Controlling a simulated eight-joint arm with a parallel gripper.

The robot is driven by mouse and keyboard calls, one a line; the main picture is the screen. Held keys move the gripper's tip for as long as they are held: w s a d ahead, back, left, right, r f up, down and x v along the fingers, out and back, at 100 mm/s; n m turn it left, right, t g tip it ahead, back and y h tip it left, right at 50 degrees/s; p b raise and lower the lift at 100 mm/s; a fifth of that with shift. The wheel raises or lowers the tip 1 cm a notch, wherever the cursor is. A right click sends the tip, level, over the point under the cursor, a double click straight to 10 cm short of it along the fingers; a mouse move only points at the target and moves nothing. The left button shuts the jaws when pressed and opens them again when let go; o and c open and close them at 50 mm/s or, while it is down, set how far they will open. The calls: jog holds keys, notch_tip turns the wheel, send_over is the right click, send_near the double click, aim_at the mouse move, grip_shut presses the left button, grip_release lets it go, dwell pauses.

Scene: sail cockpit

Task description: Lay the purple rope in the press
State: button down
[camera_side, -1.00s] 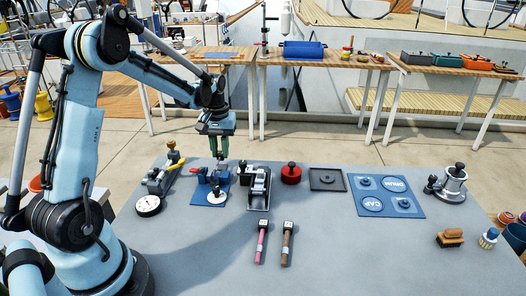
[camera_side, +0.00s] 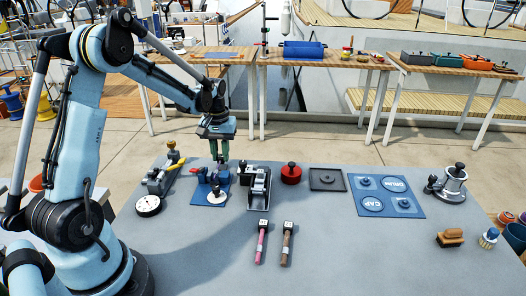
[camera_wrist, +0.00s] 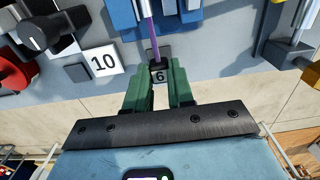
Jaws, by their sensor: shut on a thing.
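My gripper (camera_wrist: 160,92) has green fingers shut on the black end of the purple rope (camera_wrist: 155,42), which bears a white tag reading 6. The rope runs from the fingers up the wrist view to the blue device (camera_wrist: 127,18); whether it rests in it or hangs over it I cannot tell. In the side view my gripper (camera_side: 222,160) is low over the back edge of the table, just behind the blue device (camera_side: 211,192). The rope is hardly visible there. A grey device with a black knob (camera_side: 257,188) stands beside it. I cannot tell for certain which device is the press.
A dial device with a yellow handle (camera_side: 170,170) stands close on the left. A red knobbed pot (camera_side: 291,173), a dark square plate (camera_side: 327,179) and a blue board (camera_side: 385,206) are to the right. Pink (camera_side: 262,245) and brown (camera_side: 286,247) tagged pieces lie in front.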

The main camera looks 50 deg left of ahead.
jog(key=shift+f, duration=0.75)
jog(key=c, duration=0.5)
grip_release()
jog(key=shift+r, duration=0.1)
jog(key=shift+r, duration=3.5)
